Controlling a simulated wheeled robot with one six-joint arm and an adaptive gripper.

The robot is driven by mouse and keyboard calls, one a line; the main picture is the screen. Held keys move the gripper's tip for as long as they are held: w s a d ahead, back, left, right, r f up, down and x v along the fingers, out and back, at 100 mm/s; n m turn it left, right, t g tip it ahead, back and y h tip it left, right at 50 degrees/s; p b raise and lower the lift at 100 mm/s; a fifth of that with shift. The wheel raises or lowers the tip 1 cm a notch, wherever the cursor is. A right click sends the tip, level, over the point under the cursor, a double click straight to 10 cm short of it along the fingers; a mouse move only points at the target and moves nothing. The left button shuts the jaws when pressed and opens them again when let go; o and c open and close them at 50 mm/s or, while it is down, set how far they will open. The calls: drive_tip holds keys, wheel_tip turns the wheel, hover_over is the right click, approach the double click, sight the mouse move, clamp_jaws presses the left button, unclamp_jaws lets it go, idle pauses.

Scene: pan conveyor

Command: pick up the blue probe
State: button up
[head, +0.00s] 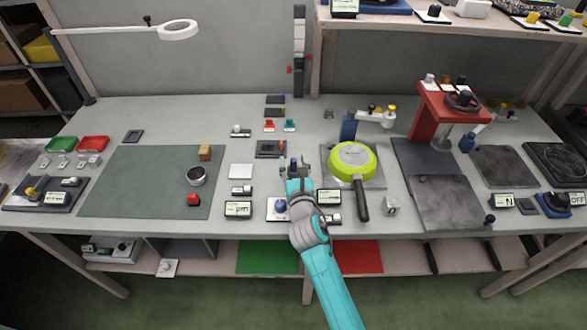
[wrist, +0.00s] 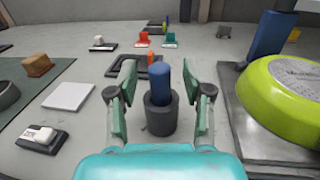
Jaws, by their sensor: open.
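The blue probe (wrist: 162,82) stands upright in a dark round holder (wrist: 160,115) in the wrist view. Its lower part is hidden inside the holder. My gripper (wrist: 158,90) is open, with one finger on each side of the probe as seen from the wrist. Gaps show between the probe and both fingers. I cannot tell exactly how far ahead of the fingertips the probe is. In the head view my gripper (head: 294,172) is over the middle of the bench, and it and the arm mostly cover the probe there.
A lime-green pan (head: 352,160) stands close to the right, its dark handle pointing toward the front. A white square plate (head: 241,171) and small display boxes lie to the left. A dark square fixture (head: 268,149) is behind. The green mat (head: 140,185) has free room.

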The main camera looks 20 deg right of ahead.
drive_tip(key=shift+w, duration=0.25)
clamp_jaws()
drive_tip(key=shift+r, duration=0.1)
